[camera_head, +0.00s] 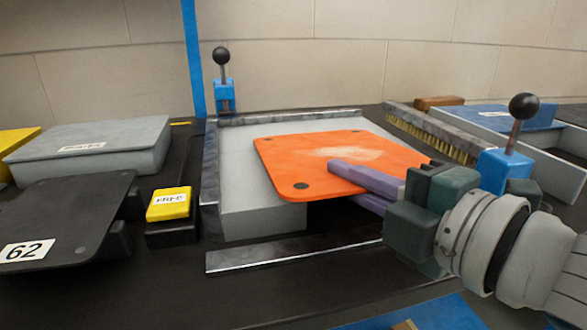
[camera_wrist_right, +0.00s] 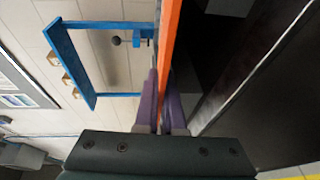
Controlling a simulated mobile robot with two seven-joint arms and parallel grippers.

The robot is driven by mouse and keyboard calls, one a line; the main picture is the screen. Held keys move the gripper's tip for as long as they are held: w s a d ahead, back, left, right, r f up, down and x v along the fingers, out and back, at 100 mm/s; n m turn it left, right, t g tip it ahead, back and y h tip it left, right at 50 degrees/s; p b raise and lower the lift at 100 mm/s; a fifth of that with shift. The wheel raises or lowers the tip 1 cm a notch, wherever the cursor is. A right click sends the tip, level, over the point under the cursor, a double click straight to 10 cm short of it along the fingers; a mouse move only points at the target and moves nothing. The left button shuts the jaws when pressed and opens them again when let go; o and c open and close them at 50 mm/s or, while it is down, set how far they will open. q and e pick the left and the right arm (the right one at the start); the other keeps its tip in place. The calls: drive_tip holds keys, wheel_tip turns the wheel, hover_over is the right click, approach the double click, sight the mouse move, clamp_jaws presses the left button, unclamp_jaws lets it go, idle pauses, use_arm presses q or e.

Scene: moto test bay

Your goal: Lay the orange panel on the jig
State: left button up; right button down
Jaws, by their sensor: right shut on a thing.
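The orange panel (camera_head: 290,160) is a flat sheet with rounded corners, dark round marks and a pale scuffed patch. My right gripper (camera_head: 365,180) is shut on the panel's right edge, one purple finger above it and one below. In the right wrist view the panel (camera_wrist_right: 167,50) shows edge-on between the purple fingers (camera_wrist_right: 163,105). The jig (camera_head: 262,222) is a light grey block with dark metal rails on its left, back and front. The panel is over the jig, with a dark gap under its front right part. Whether it touches the jig elsewhere is hidden. My left gripper is not in view.
Blue clamps with black ball knobs stand at the jig's back left (camera_head: 224,92) and right (camera_head: 503,168). A black panel marked 62 (camera_head: 70,215), a grey case (camera_head: 90,148) and a yellow labelled block (camera_head: 169,204) lie left. A brush (camera_head: 430,130) lies behind right.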

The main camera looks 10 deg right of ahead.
drive_tip(key=shift+f, duration=0.15)
drive_tip(key=c, duration=0.9)
unclamp_jaws()
drive_tip(key=shift+c, duration=0.2)
drive_tip(key=shift+o, duration=0.7)
drive_tip(key=shift+f+b, duration=0.65)
drive_tip(key=shift+f, duration=0.2)
